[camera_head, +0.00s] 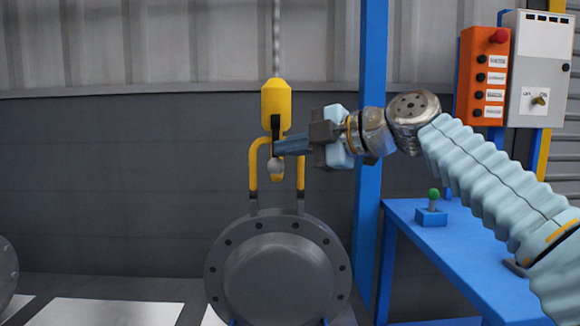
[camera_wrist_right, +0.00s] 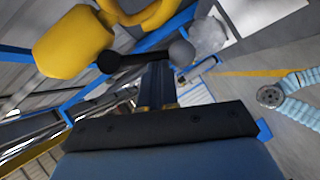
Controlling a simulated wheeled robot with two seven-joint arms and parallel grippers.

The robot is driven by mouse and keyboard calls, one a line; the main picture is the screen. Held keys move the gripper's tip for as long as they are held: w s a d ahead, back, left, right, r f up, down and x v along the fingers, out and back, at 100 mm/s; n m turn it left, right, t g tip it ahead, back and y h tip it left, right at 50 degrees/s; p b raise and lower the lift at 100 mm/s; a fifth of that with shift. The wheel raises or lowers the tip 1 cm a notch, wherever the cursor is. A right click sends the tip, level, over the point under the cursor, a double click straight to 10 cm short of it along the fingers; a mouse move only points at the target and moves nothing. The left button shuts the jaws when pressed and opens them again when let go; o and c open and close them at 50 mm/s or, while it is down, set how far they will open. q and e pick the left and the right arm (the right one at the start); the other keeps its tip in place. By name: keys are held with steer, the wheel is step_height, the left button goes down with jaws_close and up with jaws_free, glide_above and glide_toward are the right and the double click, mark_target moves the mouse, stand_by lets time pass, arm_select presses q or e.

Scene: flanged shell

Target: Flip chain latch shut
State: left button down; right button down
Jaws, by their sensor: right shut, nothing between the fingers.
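A yellow chain block (camera_head: 276,98) hangs on a chain (camera_head: 276,38) above the flanged shell (camera_head: 276,272). The block (camera_wrist_right: 73,42), the lever (camera_wrist_right: 135,58) and the knob (camera_wrist_right: 181,53) also show in the right wrist view. My right gripper (camera_head: 279,146) comes in from the right, shut and empty, its fingertips in front of the lever just above the knob. The fingers (camera_wrist_right: 158,80) hide part of the lever. I cannot tell whether they touch it.
A yellow bail (camera_head: 253,168) joins the hook area to lugs on the shell. A blue post (camera_head: 371,190) stands right of the shell. A blue table (camera_head: 480,260) with a green-knobbed switch box (camera_head: 431,217) is at right, below an orange control box (camera_head: 484,77) and a grey cabinet (camera_head: 540,70).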

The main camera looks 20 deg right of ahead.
steer(key=w+f+n+t+b, duration=0.1)
steer(key=b, duration=0.2)
steer(key=w+f+n+t+b, duration=0.1)
steer(key=b, duration=0.3)
steer(key=shift+d+n+y, duration=0.25)
steer(key=shift+n+y, duration=0.05)
steer(key=shift+w, duration=0.1)
steer(key=shift+f, duration=0.1)
